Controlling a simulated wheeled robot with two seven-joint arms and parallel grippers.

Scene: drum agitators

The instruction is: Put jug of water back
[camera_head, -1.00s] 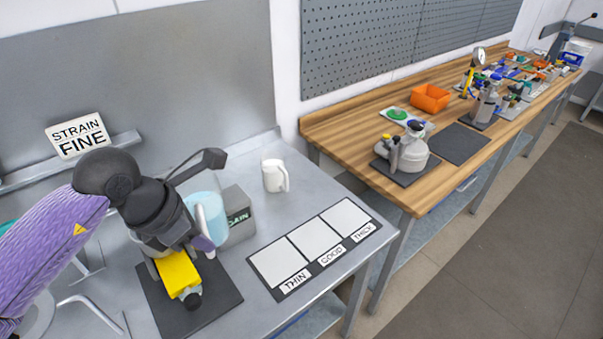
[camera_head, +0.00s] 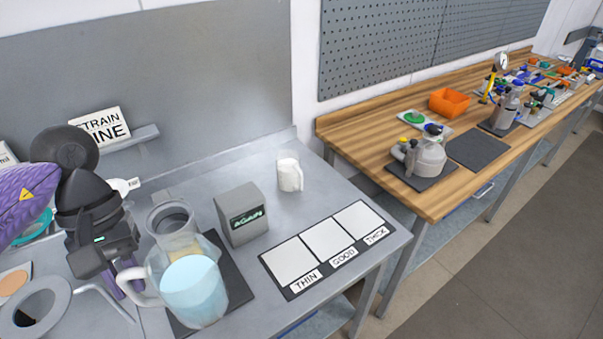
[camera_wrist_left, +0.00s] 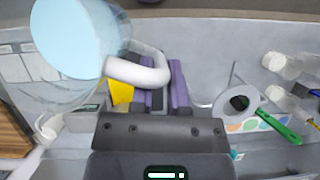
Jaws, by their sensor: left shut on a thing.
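A clear jug of light blue water (camera_head: 197,292) hangs or stands over the front part of a dark mat (camera_head: 238,286); I cannot tell whether it touches the mat. Its white handle (camera_head: 137,287) points left. My left gripper (camera_head: 126,283) is shut on this handle, at the jug's left side. In the left wrist view the jug (camera_wrist_left: 68,42) fills the upper left, and its handle (camera_wrist_left: 140,72) lies across the purple fingers (camera_wrist_left: 165,88). The jug looks about upright in the head view. My right gripper is not in view.
A grey container (camera_head: 170,222) stands behind the jug. A grey AGAIN box (camera_head: 240,214) and a white mug (camera_head: 289,175) stand to the right. The THIN, GOOD, THICK card (camera_head: 326,246) lies nearer the right edge. Bare metal bench lies between mug and back wall.

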